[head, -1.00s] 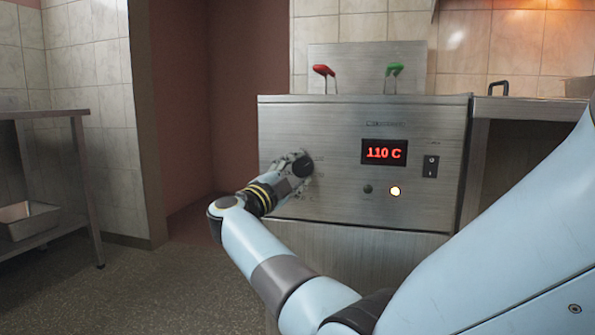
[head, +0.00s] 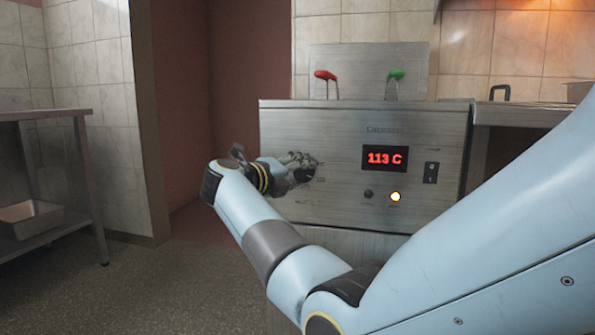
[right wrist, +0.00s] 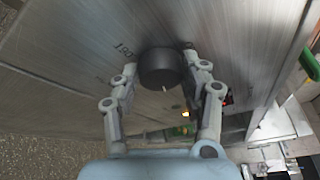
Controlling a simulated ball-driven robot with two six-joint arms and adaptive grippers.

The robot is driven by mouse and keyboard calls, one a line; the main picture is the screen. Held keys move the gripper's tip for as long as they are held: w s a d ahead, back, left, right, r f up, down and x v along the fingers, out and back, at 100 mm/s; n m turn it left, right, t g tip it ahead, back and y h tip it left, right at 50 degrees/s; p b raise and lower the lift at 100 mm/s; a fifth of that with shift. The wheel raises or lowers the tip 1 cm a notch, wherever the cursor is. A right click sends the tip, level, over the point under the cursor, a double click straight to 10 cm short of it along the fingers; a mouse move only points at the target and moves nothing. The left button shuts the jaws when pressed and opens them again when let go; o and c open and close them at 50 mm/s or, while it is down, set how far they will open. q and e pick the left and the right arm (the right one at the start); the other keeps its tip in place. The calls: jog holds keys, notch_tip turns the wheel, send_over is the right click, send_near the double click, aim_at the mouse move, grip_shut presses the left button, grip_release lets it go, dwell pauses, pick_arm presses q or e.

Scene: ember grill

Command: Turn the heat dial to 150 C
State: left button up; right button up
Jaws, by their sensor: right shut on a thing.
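The heat dial (right wrist: 160,68) is a round black knob with a small white mark on its near edge. In the right wrist view it sits between the two fingers of my right gripper (right wrist: 162,82), which is shut on it. A printed number (right wrist: 123,50), seemingly 150 and upside down, is beside the dial. In the head view my right gripper (head: 301,166) is at the left part of the steel front panel (head: 335,125), mostly covering the dial. The red display (head: 384,158) reads 113 C. My left gripper is not in view.
A black switch (head: 431,172), a dark round button (head: 368,194) and a lit lamp (head: 396,197) are on the panel. A steel table (head: 45,114) is at the left.

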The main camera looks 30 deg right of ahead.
jog(key=shift+m+y, duration=0.3)
jog(key=shift+m, duration=0.4)
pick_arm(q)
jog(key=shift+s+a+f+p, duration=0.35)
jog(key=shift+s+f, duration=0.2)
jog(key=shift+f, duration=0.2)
pick_arm(e)
jog(key=shift+m, duration=0.4)
jog(key=o, duration=1.2)
jog(key=shift+c, duration=0.2)
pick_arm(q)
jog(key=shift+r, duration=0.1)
pick_arm(e)
jog(key=v, duration=0.7)
jog(key=shift+s+a, duration=0.15)
jog(key=shift+s, duration=0.1)
jog(key=shift+r, duration=0.1)
